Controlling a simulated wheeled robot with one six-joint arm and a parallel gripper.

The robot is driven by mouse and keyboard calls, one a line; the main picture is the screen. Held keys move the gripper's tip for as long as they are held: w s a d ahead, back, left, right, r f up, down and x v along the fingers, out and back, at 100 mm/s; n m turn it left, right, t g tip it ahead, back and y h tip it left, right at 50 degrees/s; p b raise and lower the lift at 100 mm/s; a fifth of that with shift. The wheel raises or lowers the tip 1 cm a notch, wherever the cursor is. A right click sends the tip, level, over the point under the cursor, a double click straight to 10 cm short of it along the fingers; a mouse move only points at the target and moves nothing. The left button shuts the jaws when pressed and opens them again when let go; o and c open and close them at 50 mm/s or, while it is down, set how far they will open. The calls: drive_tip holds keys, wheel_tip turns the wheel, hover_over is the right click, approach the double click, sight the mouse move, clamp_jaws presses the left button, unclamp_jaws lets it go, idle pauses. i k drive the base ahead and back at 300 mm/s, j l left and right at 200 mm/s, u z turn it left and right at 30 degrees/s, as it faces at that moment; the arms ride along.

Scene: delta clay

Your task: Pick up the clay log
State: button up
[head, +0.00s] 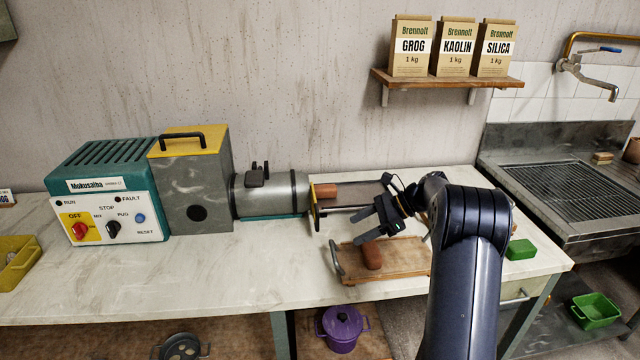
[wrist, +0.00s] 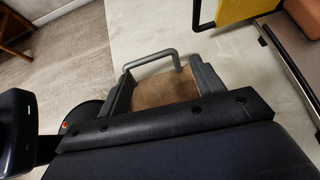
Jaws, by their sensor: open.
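My gripper (head: 363,226) is open and empty, above the board and just over the log in the head view. In the wrist view its two fingers (wrist: 163,82) stand apart with the bare board (wrist: 165,91) between them. The log is not visible in the wrist view.
A teal and grey extruding machine (head: 190,185) stands left, with a yellow-edged frame (head: 313,207) at its nozzle and a railed table (head: 352,193) beyond. A sink (head: 570,205) is at the right. The front-left counter is clear.

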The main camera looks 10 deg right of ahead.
sight(322, 191)
drive_tip(key=i+l+u, duration=0.35)
drive_tip(key=i+l, duration=0.4)
drive_tip(key=l, duration=0.1)
